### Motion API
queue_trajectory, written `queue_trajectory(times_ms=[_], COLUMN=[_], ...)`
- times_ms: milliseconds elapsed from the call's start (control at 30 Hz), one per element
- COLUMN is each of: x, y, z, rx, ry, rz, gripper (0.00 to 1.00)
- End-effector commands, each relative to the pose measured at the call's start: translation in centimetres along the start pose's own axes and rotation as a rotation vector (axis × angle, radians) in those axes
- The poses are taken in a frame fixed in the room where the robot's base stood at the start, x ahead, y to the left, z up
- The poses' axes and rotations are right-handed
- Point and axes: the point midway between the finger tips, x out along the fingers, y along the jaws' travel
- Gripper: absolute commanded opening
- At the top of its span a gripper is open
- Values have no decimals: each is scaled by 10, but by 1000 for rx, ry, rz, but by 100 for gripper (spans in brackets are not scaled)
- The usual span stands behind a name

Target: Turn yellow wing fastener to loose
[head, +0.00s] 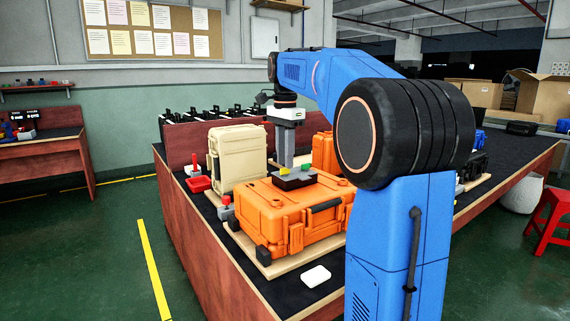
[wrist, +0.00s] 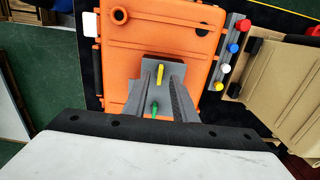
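The yellow wing fastener (head: 285,171) sits on a small dark block (head: 293,182) on top of the orange case (head: 262,205). In the wrist view, the yellow wing fastener (wrist: 160,75) stands nearly lengthwise up the picture, with a green fastener (wrist: 154,108) below it. My gripper (head: 286,162) points straight down over the block. In the wrist view, my gripper (wrist: 160,82) is open, its two grey fingers on either side of the line of fasteners. The yellow fastener lies between the fingertips; I cannot tell whether they touch it.
A beige case (head: 237,157) stands upright behind the orange case. A strip with blue, red, white and yellow knobs (wrist: 230,55) is at the right in the wrist view. A red tray (head: 198,184) sits at left.

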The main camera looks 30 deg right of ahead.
Motion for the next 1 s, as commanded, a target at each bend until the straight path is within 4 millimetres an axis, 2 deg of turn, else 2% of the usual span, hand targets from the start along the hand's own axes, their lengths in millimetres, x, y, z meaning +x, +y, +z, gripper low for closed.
queue_trajectory(times_ms=[200,533,567,600,667,1000], x=[18,22,22,22,22,22], y=[0,0,0,0,0,0], z=[0,0,0,0,0,0], rx=[0,0,0,0,0,-16], ry=[0,0,0,0,0,0], rz=[0,0,0,0,0,0], gripper=[25,25,23,13,0,0])
